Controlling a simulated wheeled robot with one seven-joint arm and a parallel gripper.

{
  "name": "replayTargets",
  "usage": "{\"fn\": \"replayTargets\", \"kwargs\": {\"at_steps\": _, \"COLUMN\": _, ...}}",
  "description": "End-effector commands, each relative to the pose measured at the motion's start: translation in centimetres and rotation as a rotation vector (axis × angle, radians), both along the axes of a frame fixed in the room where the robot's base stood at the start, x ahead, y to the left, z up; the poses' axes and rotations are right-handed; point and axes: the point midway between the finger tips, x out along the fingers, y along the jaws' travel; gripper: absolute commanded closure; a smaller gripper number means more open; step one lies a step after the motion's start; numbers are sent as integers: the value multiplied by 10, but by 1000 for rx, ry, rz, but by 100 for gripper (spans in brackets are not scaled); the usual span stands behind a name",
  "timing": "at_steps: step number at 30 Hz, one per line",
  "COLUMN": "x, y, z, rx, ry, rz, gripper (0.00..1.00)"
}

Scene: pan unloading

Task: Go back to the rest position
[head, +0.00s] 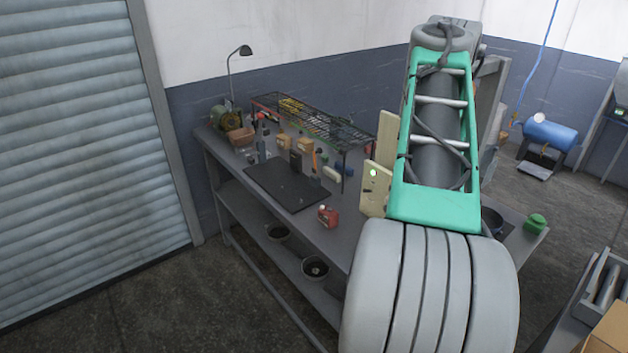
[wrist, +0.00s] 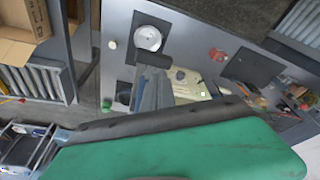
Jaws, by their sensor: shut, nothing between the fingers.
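My gripper (wrist: 157,92) shows in the wrist view as grey fingers, shut and empty, over the workbench and apart from the things on it as far as I can tell. In the head view my raised grey and green arm fills the right of centre and the gripper cannot be made out. The grey workbench (head: 230,168) runs along the wall. A round metal pan (wrist: 148,38) lies on a dark square at the top of the wrist view.
The bench carries a black mat (head: 285,188), a red canister (head: 328,215), a wire rack (head: 310,118), cream boards (head: 375,190) and a green jar (head: 535,224). A cardboard box (head: 608,330) stands at lower right. Open floor lies left of the bench.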

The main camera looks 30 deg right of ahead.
Motion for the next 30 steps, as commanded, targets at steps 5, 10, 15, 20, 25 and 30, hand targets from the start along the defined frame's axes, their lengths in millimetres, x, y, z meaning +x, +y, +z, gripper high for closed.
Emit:
{"fn": "replayTargets", "kwargs": {"at_steps": 5, "x": 48, "y": 92, "z": -37, "rx": -42, "ry": -4, "rz": 249, "gripper": 100}}
{"fn": "replayTargets", "kwargs": {"at_steps": 10, "x": 69, "y": 225, "z": -104, "rx": -82, "ry": -56, "rz": 584, "gripper": 100}}
{"fn": "replayTargets", "kwargs": {"at_steps": 15, "x": 49, "y": 323, "z": -168, "rx": -76, "ry": -116, "rz": 839, "gripper": 100}}
{"fn": "replayTargets", "kwargs": {"at_steps": 20, "x": 35, "y": 355, "z": -193, "rx": -64, "ry": -140, "rz": 926, "gripper": 100}}
{"fn": "replayTargets", "kwargs": {"at_steps": 25, "x": 34, "y": 356, "z": -195, "rx": -62, "ry": -139, "rz": 929, "gripper": 100}}
{"fn": "replayTargets", "kwargs": {"at_steps": 30, "x": 34, "y": 355, "z": -195, "rx": -63, "ry": -137, "rz": 927, "gripper": 100}}
